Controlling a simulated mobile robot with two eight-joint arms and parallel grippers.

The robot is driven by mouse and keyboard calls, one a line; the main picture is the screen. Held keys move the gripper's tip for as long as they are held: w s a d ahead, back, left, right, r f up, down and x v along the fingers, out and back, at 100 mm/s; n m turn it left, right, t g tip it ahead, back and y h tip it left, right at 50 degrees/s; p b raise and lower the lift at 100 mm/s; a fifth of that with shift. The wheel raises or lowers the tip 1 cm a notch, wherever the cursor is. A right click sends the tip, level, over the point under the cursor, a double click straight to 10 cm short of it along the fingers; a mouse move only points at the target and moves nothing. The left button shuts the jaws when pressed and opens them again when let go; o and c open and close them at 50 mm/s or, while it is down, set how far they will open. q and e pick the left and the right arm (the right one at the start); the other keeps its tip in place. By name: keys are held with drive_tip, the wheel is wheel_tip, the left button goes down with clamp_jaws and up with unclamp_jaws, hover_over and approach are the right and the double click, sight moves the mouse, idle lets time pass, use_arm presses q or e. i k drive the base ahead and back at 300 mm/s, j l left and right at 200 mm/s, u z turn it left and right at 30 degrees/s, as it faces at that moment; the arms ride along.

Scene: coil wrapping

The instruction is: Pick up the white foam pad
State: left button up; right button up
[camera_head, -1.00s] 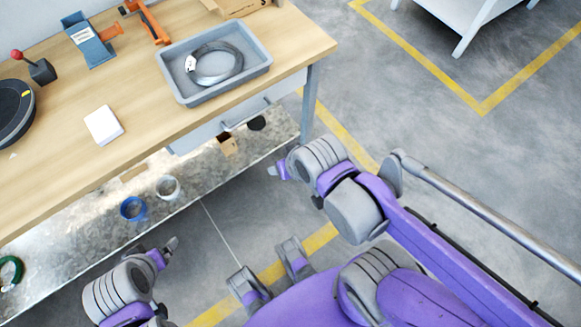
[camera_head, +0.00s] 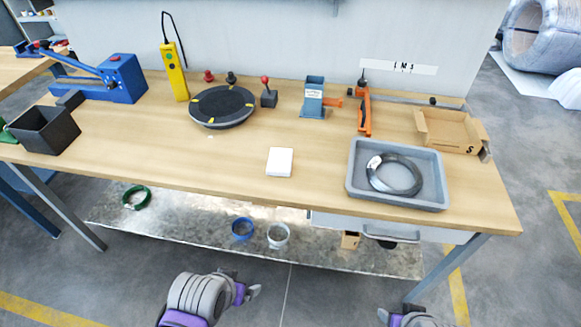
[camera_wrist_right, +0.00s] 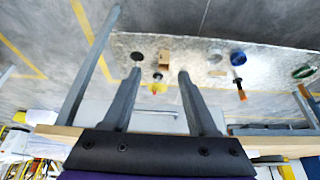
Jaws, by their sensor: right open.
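The white foam pad (camera_head: 280,162) lies flat on the wooden workbench (camera_head: 230,165), near the middle of its front half, left of the grey tray. My left gripper (camera_head: 250,292) is below the bench's front edge, short of the bench and apart from the pad; its jaw opening cannot be made out. My right gripper (camera_head: 383,316) shows only at the bottom edge of the head view, right of the pad. In the right wrist view my right gripper (camera_wrist_right: 158,76) is open, its two fingers apart with nothing held. The pad cannot be made out there.
The grey tray (camera_head: 398,198) holds a wire coil (camera_head: 394,190). A round black turntable (camera_head: 222,107) stands behind the pad. A blue press (camera_head: 120,80), black bin (camera_head: 45,130) and cardboard box (camera_head: 450,132) are farther off. The bench around the pad is clear.

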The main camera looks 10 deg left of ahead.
sight(280, 159)
drive_tip(key=j+z, duration=0.25)
drive_tip(key=j, duration=0.55)
drive_tip(key=j+z, duration=0.3)
drive_tip(key=j, duration=0.45)
